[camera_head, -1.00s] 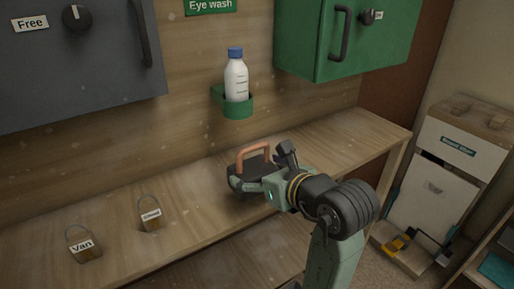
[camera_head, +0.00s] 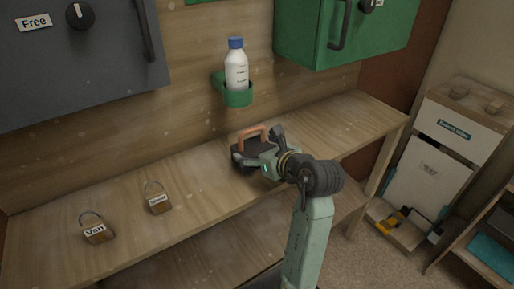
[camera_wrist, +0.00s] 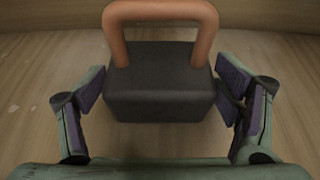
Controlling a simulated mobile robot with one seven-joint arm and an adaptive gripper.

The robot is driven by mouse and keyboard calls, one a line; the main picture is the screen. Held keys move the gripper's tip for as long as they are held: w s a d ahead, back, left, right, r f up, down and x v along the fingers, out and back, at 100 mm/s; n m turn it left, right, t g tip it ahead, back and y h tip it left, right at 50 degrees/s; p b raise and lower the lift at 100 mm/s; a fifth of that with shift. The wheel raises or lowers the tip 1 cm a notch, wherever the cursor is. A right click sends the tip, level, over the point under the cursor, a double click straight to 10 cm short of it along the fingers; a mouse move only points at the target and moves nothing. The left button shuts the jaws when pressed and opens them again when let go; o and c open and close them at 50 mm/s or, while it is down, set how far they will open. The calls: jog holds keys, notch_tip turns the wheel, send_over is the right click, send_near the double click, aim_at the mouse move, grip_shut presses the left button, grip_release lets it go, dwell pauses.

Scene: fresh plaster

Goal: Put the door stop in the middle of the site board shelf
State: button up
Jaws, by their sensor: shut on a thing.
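The door stop is a dark block (camera_head: 246,151) with an orange-brown loop handle (camera_head: 253,131). In the wrist view the block (camera_wrist: 160,85) is upright, handle up, between the two fingers. My gripper (camera_head: 262,157) is shut on it, and it also shows in the wrist view (camera_wrist: 163,100). The site board shelf (camera_head: 215,179) is the long wooden ledge along the board. The door stop is over the shelf, below the bottle and right of the padlocks. I cannot tell whether its base touches the wood; its underside is hidden.
Two tagged padlocks, one marked Van (camera_head: 97,236) and another (camera_head: 158,204), are on the shelf's left part. A white bottle (camera_head: 237,68) sits in a green holder (camera_head: 239,97) above. A grey cabinet (camera_head: 75,60) and green cabinet (camera_head: 335,30) overhang. The shelf's right end is clear.

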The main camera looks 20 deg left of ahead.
jog(key=o, duration=1.7)
jog(key=shift+f, duration=0.15)
jog(key=shift+r, duration=0.2)
jog(key=b+v, duration=0.2)
jog(key=v, duration=1)
jog(key=shift+b, duration=0.35)
jog(key=shift+r, duration=0.1)
